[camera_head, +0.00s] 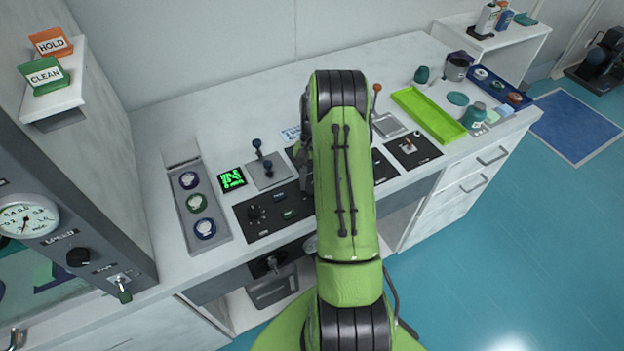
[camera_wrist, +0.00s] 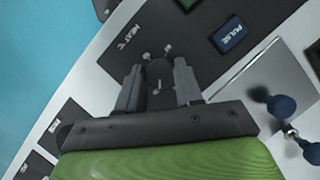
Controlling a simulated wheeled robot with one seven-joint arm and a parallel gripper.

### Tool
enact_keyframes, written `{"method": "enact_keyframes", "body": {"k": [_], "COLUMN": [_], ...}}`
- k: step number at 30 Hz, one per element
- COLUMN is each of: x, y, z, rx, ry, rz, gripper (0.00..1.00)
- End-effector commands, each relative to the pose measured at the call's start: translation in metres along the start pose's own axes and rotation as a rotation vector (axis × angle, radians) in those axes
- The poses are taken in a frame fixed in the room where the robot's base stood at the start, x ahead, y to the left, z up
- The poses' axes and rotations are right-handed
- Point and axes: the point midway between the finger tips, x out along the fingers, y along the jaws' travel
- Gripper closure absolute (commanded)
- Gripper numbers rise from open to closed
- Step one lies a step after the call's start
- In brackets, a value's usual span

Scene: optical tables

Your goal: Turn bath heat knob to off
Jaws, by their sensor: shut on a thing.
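In the wrist view, a dark round knob (camera_wrist: 158,76) sits on a black panel (camera_wrist: 118,58) beside a "HEAT °C" label. My gripper (camera_wrist: 158,88) is shut on this knob, one grey finger on each side. A short light mark shows on the knob's face. Small scale markings around it are too blurred to read. The left part of the black panel (camera_head: 245,229) shows there.
A blue "PULSE" button (camera_wrist: 230,35) is near my gripper. A silver plate with blue-ball levers (camera_head: 262,165) stands behind the panel. Left are a tray (camera_head: 188,226) with round items and a green-lit display (camera_head: 232,179). Right are a toggle panel (camera_head: 412,150) and a lime tray (camera_head: 428,113).

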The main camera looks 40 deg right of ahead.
Motion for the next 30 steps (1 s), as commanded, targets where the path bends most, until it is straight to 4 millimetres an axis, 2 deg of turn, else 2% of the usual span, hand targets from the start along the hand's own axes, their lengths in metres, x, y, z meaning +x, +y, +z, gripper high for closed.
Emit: {"method": "enact_keyframes", "body": {"k": [18, 30], "x": [-0.0011, -0.0008], "y": [-0.0046, -0.0052], "z": [0.0002, 0.0008], "rx": [-0.52, -0.719], "ry": [0.006, 0.007], "rz": [0.217, 0.299], "gripper": [0.95, 0.95]}}
